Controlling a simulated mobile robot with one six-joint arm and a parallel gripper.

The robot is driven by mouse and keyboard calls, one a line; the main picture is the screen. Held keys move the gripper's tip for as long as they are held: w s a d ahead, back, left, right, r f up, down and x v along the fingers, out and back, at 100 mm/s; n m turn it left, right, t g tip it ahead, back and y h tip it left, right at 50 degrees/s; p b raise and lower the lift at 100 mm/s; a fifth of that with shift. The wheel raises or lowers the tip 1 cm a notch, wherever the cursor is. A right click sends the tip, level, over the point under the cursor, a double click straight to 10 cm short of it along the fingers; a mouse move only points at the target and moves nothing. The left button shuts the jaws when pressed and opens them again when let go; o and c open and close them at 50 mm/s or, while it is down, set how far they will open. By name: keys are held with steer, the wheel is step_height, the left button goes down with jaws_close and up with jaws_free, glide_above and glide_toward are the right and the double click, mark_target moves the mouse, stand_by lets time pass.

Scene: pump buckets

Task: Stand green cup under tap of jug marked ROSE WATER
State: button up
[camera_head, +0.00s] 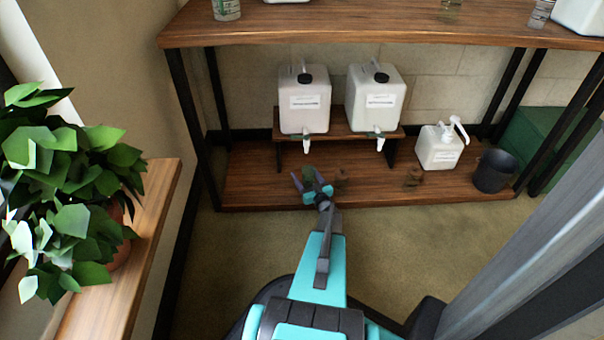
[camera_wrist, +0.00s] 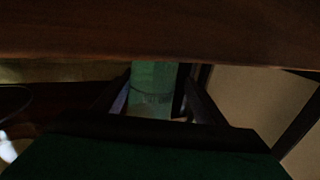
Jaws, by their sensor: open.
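Two white jugs with dark caps, the left jug (camera_head: 304,90) and the right jug (camera_head: 376,88), stand on a small wooden riser (camera_head: 343,130) on the lower shelf. Each has a label too small to read, and a pale tap, left (camera_head: 306,146) and right (camera_head: 380,143). My gripper (camera_head: 311,182) is open, low over the lower shelf, below and in front of the left jug's tap. In the wrist view a green, translucent cup (camera_wrist: 152,82) stands between the two open fingers. Whether they touch it is unclear. In the head view it is mostly hidden by the gripper.
A white pump bottle (camera_head: 438,150) and dark bucket (camera_head: 493,171) are at right. A potted plant (camera_head: 60,190) is at left.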

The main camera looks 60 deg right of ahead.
mark_target(309, 181)
steer(key=p+v, duration=0.2)
steer(key=v, duration=0.7)
steer(key=shift+s+a+p, duration=0.25)
steer(key=shift+s+p, duration=0.1)
steer(key=shift+s, duration=0.1)
stand_by(0.3)
